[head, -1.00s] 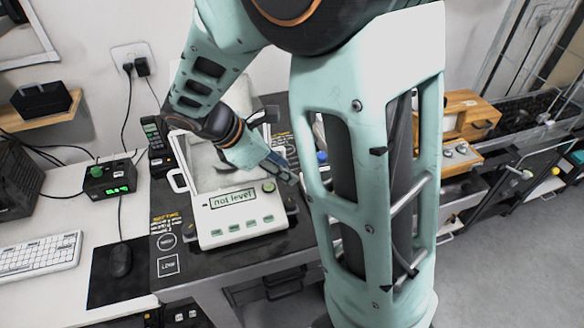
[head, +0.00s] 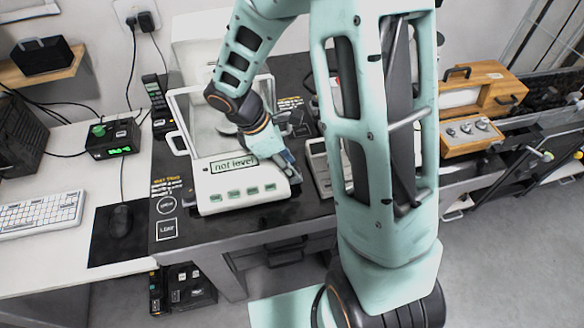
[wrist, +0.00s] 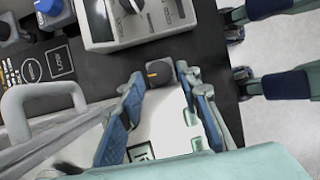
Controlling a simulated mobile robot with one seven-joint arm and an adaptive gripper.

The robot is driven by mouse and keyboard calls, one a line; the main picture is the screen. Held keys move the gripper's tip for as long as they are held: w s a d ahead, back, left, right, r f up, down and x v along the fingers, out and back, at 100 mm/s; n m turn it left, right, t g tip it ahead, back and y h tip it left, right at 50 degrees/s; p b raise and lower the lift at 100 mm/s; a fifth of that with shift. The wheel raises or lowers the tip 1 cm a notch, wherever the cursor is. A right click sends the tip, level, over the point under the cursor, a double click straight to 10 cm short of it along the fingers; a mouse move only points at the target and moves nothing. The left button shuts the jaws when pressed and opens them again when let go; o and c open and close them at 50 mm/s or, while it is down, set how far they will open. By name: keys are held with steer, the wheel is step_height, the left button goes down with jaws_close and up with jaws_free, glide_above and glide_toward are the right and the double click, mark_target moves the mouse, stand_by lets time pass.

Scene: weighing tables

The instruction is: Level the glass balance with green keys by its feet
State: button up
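The glass balance (head: 215,200) is white with a glass case and several green keys, standing on the dark table mat. Its display (head: 233,165) reads "not level". My gripper (head: 290,168) points down at the balance's front right corner. In the wrist view my gripper (wrist: 164,76) is open, with its blue-padded fingers apart. A dark foot knob (wrist: 160,74) with a yellow mark sits between the fingertips; I cannot tell whether they touch it. The balance's white body (wrist: 165,115) shows between the fingers. The round green level beside the display is hidden by my gripper in the head view.
A grey instrument with a dial (wrist: 150,35) stands close beside the balance. A blue-capped bottle (wrist: 48,7) is near it. A black box with a green readout (head: 112,140), a keyboard (head: 40,212) and a mouse (head: 120,221) lie to the left. The table's front edge is close.

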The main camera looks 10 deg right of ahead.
steer(key=shift+x, duration=1.05)
steer(key=shift+c, duration=0.2)
jaws_close()
steer(key=shift+w+m+g, duration=0.1)
steer(key=shift+m+g, duration=0.2)
steer(key=shift+m, duration=0.5)
steer(key=shift+o, duration=0.2)
jaws_free()
steer(key=shift+r, duration=0.1)
steer(key=v, duration=1.2)
